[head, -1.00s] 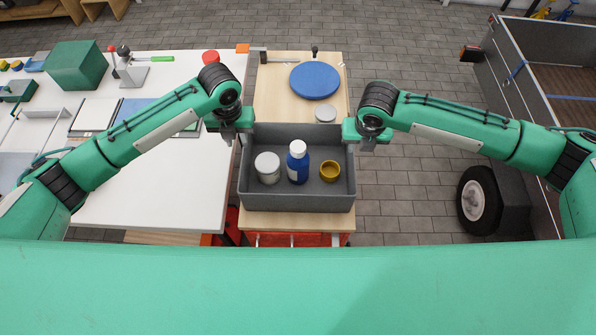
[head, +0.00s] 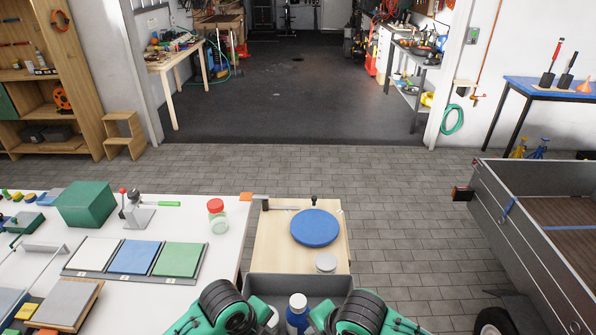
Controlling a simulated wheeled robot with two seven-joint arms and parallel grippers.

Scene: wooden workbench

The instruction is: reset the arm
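Both of my green arms come in at the bottom of the head view, with their black-ringed wrist joints side by side over the grey bin (head: 300,284). The fingers of both grippers are out of sight below the picture edge. In the bin, a blue bottle with a white cap (head: 297,305) shows between the arms. A whitish jar (head: 273,318) is partly hidden by my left arm. The rest of the bin's contents are hidden.
A wooden board (head: 275,240) behind the bin bears a blue disc (head: 314,228) and a grey lid (head: 326,262). The white table (head: 215,262) at left holds a green box (head: 86,204), coloured panels and a red-lidded jar (head: 217,216). A trailer (head: 500,205) stands at right; paved floor lies between.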

